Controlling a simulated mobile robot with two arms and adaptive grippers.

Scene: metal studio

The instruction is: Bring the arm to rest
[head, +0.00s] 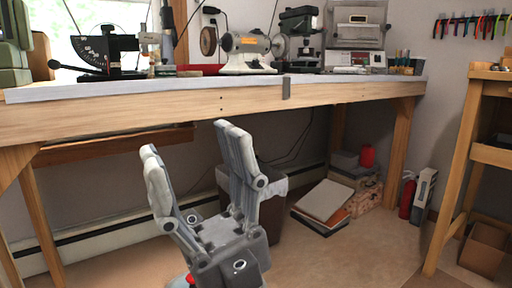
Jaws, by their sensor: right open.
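My right gripper (190,138) is in the lower middle of the head view. Its two grey fingers point up and stand apart, with nothing between them. My left gripper is not in view.
The bench holds a grinder (247,50), a microscope-like machine (300,38) and a black instrument (105,52). A wooden stand (458,170) is at right. The floor (340,258) in front is clear.

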